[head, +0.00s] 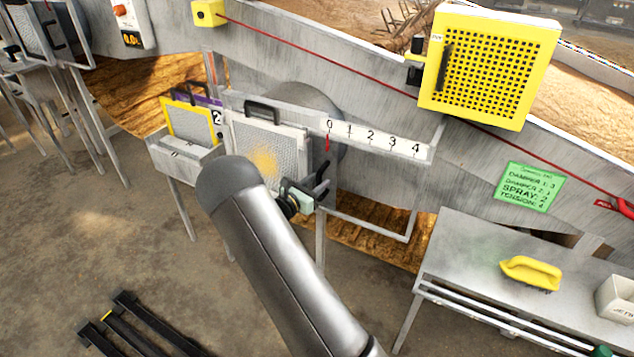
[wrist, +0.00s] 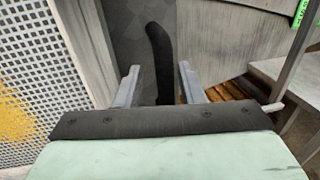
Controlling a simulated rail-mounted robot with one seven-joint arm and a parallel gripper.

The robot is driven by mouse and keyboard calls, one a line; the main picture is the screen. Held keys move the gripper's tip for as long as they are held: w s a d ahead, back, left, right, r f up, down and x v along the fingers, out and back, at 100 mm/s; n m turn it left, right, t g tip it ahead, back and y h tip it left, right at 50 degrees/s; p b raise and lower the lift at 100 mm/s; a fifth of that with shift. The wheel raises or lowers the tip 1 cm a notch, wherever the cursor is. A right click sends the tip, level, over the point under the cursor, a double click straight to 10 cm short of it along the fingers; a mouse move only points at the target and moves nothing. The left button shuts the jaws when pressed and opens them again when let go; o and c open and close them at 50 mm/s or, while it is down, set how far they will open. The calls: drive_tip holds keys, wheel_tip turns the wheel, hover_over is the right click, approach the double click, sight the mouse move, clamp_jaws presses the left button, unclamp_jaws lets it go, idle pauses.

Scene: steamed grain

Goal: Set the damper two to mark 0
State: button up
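Damper two is a perforated grey plate (head: 268,150) with a yellow smear, in a metal frame near the label "2" (head: 217,117). Its scale (head: 375,140) runs from 0 at left to 4 at right. A red pointer (head: 327,143) stands at the 0 mark. A black handle (head: 322,176) is at the plate's lower right. My gripper (head: 308,190) is at this handle, partly hidden by my arm. In the wrist view the fingers of my gripper (wrist: 158,85) are apart, with the curved black handle (wrist: 163,55) between them and gaps on both sides.
A green note (head: 530,187) lists settings, with small print. A yellow perforated guard box (head: 490,65) sits at upper right. A metal table (head: 470,250) at lower right holds a yellow-handled brush (head: 532,272). A guide frame (head: 375,230) extends right of the damper. Black rails lie on the floor.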

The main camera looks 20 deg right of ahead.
drive_tip(key=v, duration=1.7)
drive_tip(key=shift+r, duration=0.1)
